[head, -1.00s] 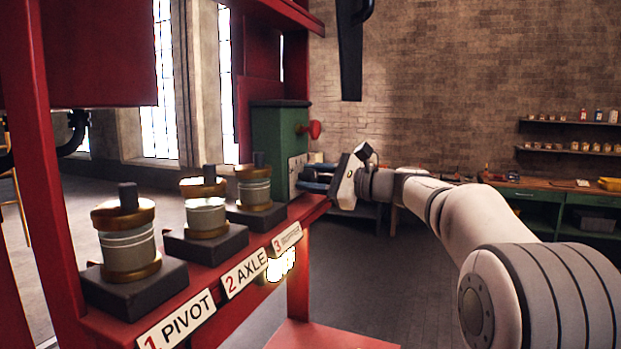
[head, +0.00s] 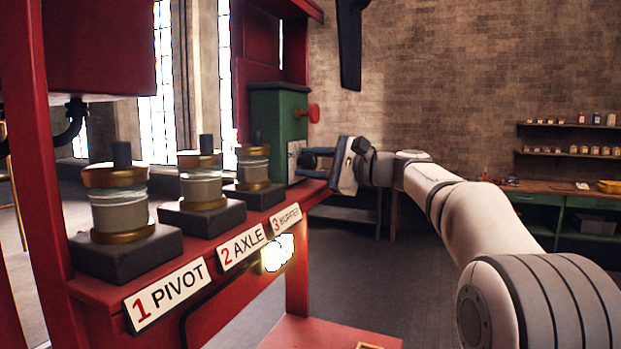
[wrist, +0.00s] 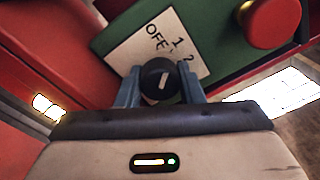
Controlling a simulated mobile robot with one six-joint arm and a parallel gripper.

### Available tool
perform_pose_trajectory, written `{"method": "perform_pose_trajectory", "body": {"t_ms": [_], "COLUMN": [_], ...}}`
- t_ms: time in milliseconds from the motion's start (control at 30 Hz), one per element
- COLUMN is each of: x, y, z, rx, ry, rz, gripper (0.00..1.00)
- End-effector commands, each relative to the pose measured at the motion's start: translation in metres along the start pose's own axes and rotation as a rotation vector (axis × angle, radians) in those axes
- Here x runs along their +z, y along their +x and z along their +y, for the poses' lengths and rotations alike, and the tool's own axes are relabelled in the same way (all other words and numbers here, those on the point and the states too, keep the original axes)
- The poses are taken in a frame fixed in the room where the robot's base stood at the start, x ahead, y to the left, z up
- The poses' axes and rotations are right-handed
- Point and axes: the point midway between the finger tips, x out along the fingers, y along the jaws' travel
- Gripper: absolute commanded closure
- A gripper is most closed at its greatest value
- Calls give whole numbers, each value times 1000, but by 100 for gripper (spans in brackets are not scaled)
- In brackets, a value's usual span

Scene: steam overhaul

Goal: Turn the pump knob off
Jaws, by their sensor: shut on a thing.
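The pump is a green box (head: 277,125) at the far end of the red shelf. Its pump knob (wrist: 160,80) is round and black with a short white mark, in the wrist view. The white mark leans up and slightly right; I cannot tell exactly which label it meets. A pale plate (wrist: 128,50) behind the knob reads OFF, 1 and 2. My gripper (wrist: 160,92) has its blue-grey fingers on both sides of the knob, shut on it. In the head view my gripper (head: 308,157) reaches the pump's front from the right; the knob is hidden there.
A red round handle (head: 313,113) sticks out of the pump above the plate. Several brass-and-glass pots (head: 121,205) stand on the red shelf (head: 105,290), labelled PIVOT, AXLE and BUFFER. A glowing lamp (head: 277,253) hangs below. A workbench (head: 540,195) stands at the back right.

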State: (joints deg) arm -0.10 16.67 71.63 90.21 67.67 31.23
Motion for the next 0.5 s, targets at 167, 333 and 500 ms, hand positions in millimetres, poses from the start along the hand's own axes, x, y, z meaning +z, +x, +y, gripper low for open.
{"method": "perform_pose_trajectory", "body": {"t_ms": [167,333,500], "x": [-1,0,0], "y": [-1,-1,-1], "z": [1,0,-1], "rx": [-10,-13,-14], "ry": [-141,-248,-323], "rz": [-5,-8,-10], "gripper": [89,89,89]}}
